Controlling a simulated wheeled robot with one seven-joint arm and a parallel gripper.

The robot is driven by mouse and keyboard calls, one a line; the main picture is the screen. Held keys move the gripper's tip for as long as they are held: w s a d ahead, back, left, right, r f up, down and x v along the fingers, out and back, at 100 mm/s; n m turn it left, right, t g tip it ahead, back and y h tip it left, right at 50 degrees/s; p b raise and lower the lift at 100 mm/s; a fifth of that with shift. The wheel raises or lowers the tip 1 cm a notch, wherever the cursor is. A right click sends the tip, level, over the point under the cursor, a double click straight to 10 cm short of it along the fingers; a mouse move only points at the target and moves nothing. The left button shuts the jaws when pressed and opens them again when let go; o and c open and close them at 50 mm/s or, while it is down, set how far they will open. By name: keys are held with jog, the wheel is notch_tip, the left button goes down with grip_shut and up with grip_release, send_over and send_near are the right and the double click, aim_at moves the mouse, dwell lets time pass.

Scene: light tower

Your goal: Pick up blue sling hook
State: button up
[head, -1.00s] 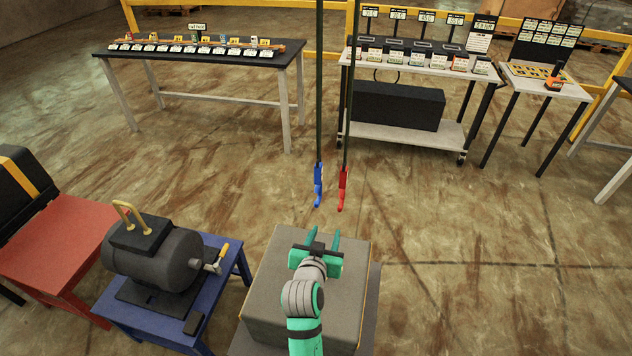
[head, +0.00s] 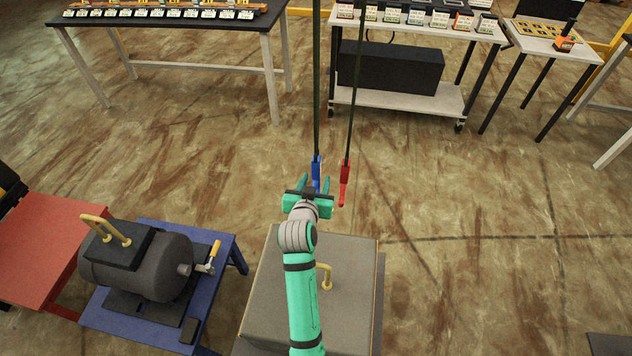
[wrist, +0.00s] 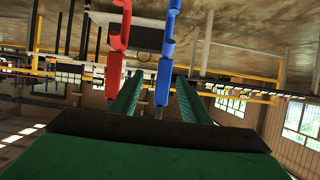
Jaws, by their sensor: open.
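The blue sling hook (head: 316,171) hangs at the end of a dark sling in the head view. My gripper (head: 315,184) is open, its two teal fingers pointing away from me, with the blue hook showing between them. In the wrist view the blue hook (wrist: 165,65) hangs between the fingers of my gripper (wrist: 152,95), nearer the right finger. I cannot tell whether it touches a finger. The red hook (head: 344,183) hangs just right of my gripper. In the wrist view the red hook (wrist: 116,55) lies by the left finger.
A grey block with a yellow handle (head: 324,277) stands below my arm. A blue table (head: 215,262) with a dark motor (head: 150,262) and a red table (head: 40,250) are at left. Benches stand at the back. The floor beyond the hooks is clear.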

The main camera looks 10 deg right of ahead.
aim_at(315, 173)
jog(key=shift+a+x, duration=0.15)
jog(key=shift+x, duration=1.55)
jog(key=shift+a+x, duration=0.2)
jog(key=shift+x, duration=1.5)
jog(key=shift+w, duration=0.15)
grip_shut()
jog(key=shift+r, duration=0.2)
